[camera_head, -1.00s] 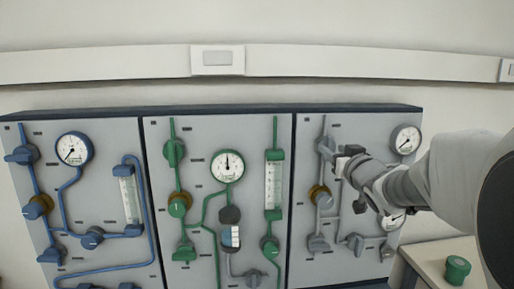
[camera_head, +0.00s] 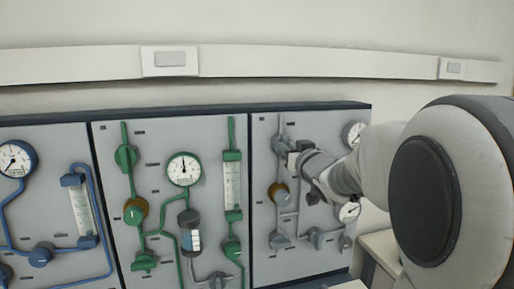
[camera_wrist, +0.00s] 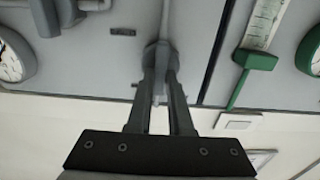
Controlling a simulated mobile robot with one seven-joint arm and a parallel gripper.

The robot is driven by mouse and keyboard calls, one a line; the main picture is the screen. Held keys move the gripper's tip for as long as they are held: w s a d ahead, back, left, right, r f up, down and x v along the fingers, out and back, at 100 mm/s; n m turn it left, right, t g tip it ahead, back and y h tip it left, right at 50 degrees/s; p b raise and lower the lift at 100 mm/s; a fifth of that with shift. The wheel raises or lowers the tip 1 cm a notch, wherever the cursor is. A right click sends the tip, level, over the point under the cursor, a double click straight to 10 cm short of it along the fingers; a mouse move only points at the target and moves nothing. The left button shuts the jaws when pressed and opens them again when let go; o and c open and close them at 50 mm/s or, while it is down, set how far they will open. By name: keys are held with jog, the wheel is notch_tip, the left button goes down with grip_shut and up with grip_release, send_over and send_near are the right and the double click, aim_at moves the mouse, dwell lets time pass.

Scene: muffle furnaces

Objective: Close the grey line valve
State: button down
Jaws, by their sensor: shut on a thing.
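The grey line valve (camera_head: 279,144) sits at the top of the grey pipe on the right-hand panel. My gripper (camera_head: 291,147) reaches it from the right and covers part of it. In the wrist view, the two fingers of my gripper (camera_wrist: 160,80) lie on either side of the valve's handle and are shut on it. The valve body (camera_wrist: 160,50) shows just past the fingertips, with the grey pipe running on from it. The handle's exact angle is largely hidden between the fingers.
Right of the valve are two gauges (camera_head: 354,134) (camera_head: 349,211), close to my arm. Below it are a brass-collared knob (camera_head: 279,194) and several grey valves. The green-line panel (camera_head: 150,200) stands to the left. A small table (camera_head: 380,250) is at lower right.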

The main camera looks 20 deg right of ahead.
jog(key=shift+f+n+b, duration=0.1)
jog(key=shift+n+b, duration=0.3)
jog(key=n+b, duration=0.3)
jog(key=n, duration=0.2)
jog(key=n+b, duration=0.4)
jog(key=n, duration=0.2)
jog(key=n+b, duration=0.3)
jog(key=n, duration=0.2)
jog(key=shift+a+f+n+b, duration=0.3)
jog(key=shift+n, duration=0.4)
jog(key=c, duration=0.8)
grip_release()
